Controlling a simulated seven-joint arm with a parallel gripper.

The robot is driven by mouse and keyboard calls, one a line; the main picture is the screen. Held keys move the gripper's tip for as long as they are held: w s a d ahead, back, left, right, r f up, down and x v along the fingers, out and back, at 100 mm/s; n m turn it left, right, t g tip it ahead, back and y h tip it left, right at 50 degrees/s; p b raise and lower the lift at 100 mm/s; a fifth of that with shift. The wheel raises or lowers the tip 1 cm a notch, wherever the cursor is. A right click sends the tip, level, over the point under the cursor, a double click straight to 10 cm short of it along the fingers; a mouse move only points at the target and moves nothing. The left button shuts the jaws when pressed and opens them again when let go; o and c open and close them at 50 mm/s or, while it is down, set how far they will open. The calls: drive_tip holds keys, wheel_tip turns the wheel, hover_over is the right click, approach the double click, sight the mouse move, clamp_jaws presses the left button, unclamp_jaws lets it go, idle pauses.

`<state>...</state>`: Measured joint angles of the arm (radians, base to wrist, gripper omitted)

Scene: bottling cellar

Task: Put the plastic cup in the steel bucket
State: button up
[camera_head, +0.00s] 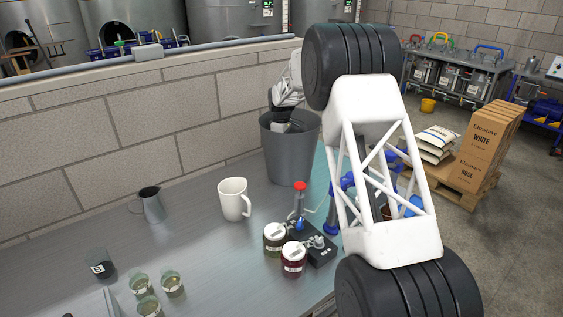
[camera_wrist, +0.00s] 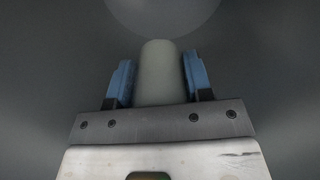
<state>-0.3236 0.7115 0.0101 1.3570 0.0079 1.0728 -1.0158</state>
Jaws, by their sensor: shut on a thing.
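The steel bucket (camera_head: 290,160) stands on the bench against the block wall in the head view. My gripper (camera_head: 283,120) points down into its mouth. In the wrist view my gripper (camera_wrist: 159,75) has its two blue fingers on either side of a pale grey-white plastic cup (camera_wrist: 160,72) and is shut on it. The dark grey around it in the wrist view looks like the bucket's inside, with a lighter round patch at the top. In the head view the cup is mostly hidden; whether it touches the bucket's bottom I cannot tell.
A white mug (camera_head: 234,200) and a metal jug (camera_head: 152,204) stand left of the bucket. Two labelled jars (camera_head: 292,260) and a red-topped device (camera_head: 300,196) stand in front of it. Several small glasses (camera_head: 172,285) are at the lower left.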

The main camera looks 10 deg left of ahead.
wheel_tip(320, 180, down, 6)
drive_tip(key=shift+f, duration=0.1)
idle(0.4)
drive_tip(key=shift+f, duration=1.85)
drive_tip(key=shift+f, duration=0.1)
drive_tip(key=o, duration=1)
wheel_tip(320, 180, up, 12)
drive_tip(key=shift+w+r, duration=0.1)
